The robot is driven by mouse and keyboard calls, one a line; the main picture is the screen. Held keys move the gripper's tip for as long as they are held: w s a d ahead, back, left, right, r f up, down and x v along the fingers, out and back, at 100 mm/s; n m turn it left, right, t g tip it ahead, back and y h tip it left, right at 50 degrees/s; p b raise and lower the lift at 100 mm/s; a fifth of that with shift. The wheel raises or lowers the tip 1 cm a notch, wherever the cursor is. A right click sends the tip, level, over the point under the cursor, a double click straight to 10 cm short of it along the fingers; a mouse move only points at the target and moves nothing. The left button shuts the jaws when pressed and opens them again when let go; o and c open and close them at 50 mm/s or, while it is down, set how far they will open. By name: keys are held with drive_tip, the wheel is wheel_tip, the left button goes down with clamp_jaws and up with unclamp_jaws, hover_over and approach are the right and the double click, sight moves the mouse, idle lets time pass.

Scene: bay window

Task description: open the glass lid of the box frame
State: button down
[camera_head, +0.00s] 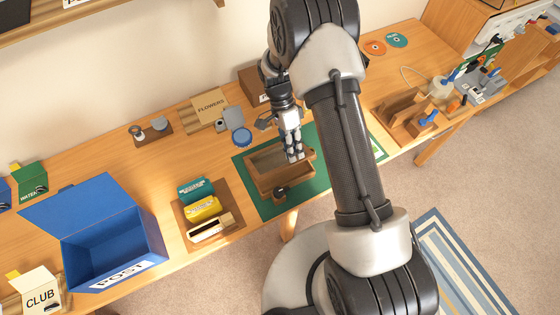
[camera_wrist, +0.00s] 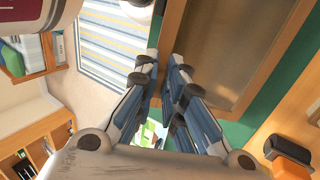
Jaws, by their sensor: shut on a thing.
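The wooden box frame (camera_head: 262,183) sits on a green mat (camera_head: 309,186) in the middle of the table. In the wrist view its wooden rim (camera_wrist: 269,68) surrounds a brownish glassy pane (camera_wrist: 228,50). My gripper (camera_head: 296,157) reaches down from above to the right part of the frame. In the wrist view my gripper (camera_wrist: 160,82) has its fingers on both sides of a wooden edge, shut on it. Whether that edge belongs to the lid alone, and how far the lid is raised, I cannot tell. A small dark round piece (camera_head: 279,192) is at the frame's front.
A tray (camera_head: 222,231) with teal and yellow boxes and a blue open POST box (camera_head: 124,235) stand to the left. A FLOWERS box (camera_head: 209,107) and a blue round lid (camera_head: 241,136) lie behind. A wooden rack (camera_head: 402,107) stands right. The table's front edge is close.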

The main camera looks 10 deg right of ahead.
drive_tip(key=shift+w+r, duration=0.15)
drive_tip(key=shift+w+g, duration=0.1)
drive_tip(key=shift+g, duration=0.2)
drive_tip(key=shift+w+a+r+g+h+b, duration=0.3)
drive_tip(key=shift+w+r+g+b, duration=0.1)
drive_tip(key=shift+w, duration=0.15)
drive_tip(key=shift+w+r, duration=0.15)
drive_tip(key=shift+r, duration=0.05)
drive_tip(key=shift+w+a+r+g+b, duration=0.15)
drive_tip(key=shift+w+a+g+b, duration=0.05)
drive_tip(key=shift+w+g+b, duration=0.6)
drive_tip(key=shift+r, duration=0.35)
